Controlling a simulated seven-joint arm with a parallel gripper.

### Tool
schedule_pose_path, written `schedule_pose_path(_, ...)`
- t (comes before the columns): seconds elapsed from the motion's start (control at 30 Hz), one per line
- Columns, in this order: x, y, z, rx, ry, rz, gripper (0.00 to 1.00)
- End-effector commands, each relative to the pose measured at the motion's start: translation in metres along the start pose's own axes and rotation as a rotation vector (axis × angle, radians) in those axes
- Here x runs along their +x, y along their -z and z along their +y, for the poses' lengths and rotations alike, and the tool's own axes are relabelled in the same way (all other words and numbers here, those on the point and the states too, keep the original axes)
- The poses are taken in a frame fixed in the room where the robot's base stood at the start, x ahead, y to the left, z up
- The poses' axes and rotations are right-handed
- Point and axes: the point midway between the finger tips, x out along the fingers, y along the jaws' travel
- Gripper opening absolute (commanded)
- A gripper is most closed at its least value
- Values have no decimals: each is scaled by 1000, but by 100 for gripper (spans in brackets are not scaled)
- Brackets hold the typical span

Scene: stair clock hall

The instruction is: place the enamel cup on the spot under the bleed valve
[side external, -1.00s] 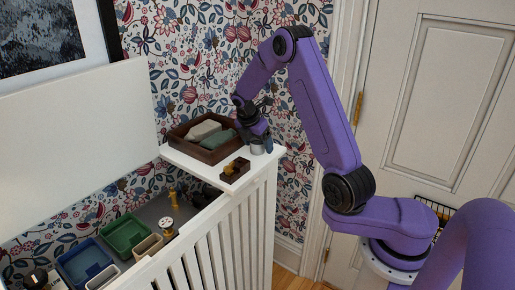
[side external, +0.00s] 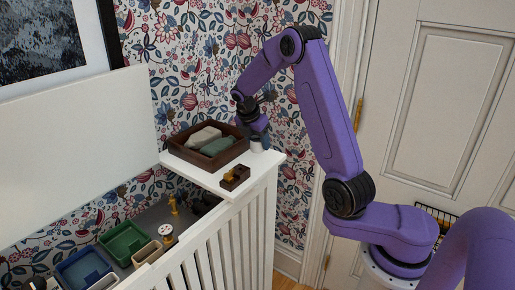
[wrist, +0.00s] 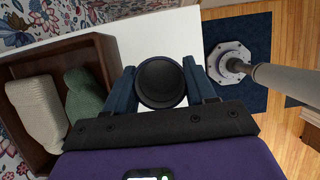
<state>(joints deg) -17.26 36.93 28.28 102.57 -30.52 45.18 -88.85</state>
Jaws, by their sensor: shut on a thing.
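The enamel cup stands upright between the fingers of my gripper (wrist: 160,76). In the wrist view I look down into the cup (wrist: 160,83), a dark round mouth with blue fingers on both sides. In the side view the pale cup (side external: 257,147) shows below my gripper (side external: 255,128), over the white ledge's right end. I cannot tell whether its base touches the ledge. A small brass fitting (side external: 173,204), possibly the bleed valve, stands inside the open cabinet at lower left. The spot under it is not clearly visible.
A brown wooden tray (side external: 178,153) with pale and green lumps sits left of the cup. A small wooden box (side external: 235,178) is at the ledge's front. Blue (side external: 84,268) and green (side external: 124,241) bins and a white dial (side external: 166,232) lie behind the slatted front (side external: 214,250).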

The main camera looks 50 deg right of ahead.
Motion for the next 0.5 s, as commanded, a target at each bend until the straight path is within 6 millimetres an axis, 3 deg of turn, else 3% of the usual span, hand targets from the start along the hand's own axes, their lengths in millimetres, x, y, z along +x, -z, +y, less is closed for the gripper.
schedule_pose_path(0.3, -56, -7, -44, 3, -2, 0, 21)
schedule_pose_path(0.5, -77, -2, -80, 2, 0, 0, 21)
